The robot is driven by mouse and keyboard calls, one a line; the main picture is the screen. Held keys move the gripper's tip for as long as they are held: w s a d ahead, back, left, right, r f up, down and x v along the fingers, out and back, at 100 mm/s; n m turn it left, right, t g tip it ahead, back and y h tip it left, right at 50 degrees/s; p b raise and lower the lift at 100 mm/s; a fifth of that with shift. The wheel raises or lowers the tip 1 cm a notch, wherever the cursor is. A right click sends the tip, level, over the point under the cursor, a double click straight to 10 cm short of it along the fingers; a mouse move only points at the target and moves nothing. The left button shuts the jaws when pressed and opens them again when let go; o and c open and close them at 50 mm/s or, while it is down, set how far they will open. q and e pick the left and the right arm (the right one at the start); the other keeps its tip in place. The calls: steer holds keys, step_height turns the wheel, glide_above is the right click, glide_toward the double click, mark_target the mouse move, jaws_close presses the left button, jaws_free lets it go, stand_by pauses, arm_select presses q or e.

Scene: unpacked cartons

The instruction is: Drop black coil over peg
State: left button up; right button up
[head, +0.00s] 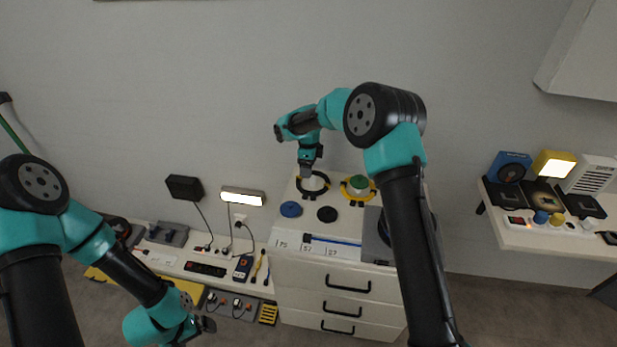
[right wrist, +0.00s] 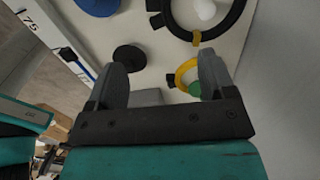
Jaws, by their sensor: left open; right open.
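The black coil (head: 313,195) lies as a ring on the white cabinet top, and it also shows in the right wrist view (right wrist: 237,24) with a yellow tab. A white rounded peg tip (right wrist: 205,9) shows inside the ring; how far down the coil sits on it I cannot tell. My right gripper (head: 309,170) is above the coil's far side in the head view. In the right wrist view its jaws (right wrist: 163,80) are open with nothing between them, and the coil is beyond them. My left gripper (head: 206,325) is open and empty at the lower left, away from the cabinet.
A yellow coil (head: 345,191) surrounds a green-topped piece (head: 358,183) just right of the black coil. A blue disc (head: 291,209) and a black disc (head: 327,214) lie in front. A low bench (head: 165,262) with devices and cables stands left, a shelf (head: 540,238) right.

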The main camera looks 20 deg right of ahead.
step_height(320, 180, up, 4)
steer(key=shift+r, duration=0.15)
